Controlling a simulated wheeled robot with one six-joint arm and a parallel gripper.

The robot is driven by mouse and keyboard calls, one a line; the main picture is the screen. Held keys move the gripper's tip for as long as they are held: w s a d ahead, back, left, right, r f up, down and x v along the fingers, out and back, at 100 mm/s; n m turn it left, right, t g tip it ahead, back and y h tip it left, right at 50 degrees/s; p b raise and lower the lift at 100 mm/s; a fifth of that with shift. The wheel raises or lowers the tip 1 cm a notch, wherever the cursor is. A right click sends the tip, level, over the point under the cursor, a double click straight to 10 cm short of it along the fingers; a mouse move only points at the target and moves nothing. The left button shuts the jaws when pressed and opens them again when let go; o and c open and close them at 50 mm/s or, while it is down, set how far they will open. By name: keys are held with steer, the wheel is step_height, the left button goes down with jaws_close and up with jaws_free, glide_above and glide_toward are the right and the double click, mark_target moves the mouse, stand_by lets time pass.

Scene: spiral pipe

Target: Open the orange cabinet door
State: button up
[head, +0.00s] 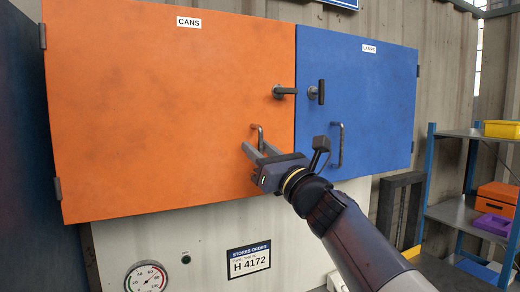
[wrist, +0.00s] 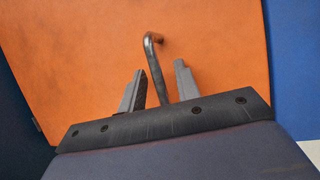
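The orange cabinet door (head: 160,110), labelled CANS, looks shut, its right edge beside the blue door, with hinges on its left side. A dark lever (head: 284,91) near its right edge lies horizontal. Below it is a metal bar handle (head: 260,132), which also shows in the wrist view (wrist: 153,55). My gripper (head: 257,148) is in front of this handle. In the wrist view its fingers (wrist: 160,72) are apart, one on each side of the bar, with visible gaps. The lower end of the bar is hidden behind my gripper body.
The blue door (head: 370,100), labelled LABELS, is shut on the right, with a vertical lever (head: 320,92) and its own bar handle (head: 338,145). A shelf rack (head: 455,215) with bins stands at the far right. A dial gauge (head: 146,277) is below the orange door.

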jaws_close()
steer(key=shift+s, duration=0.15)
stand_by(0.4)
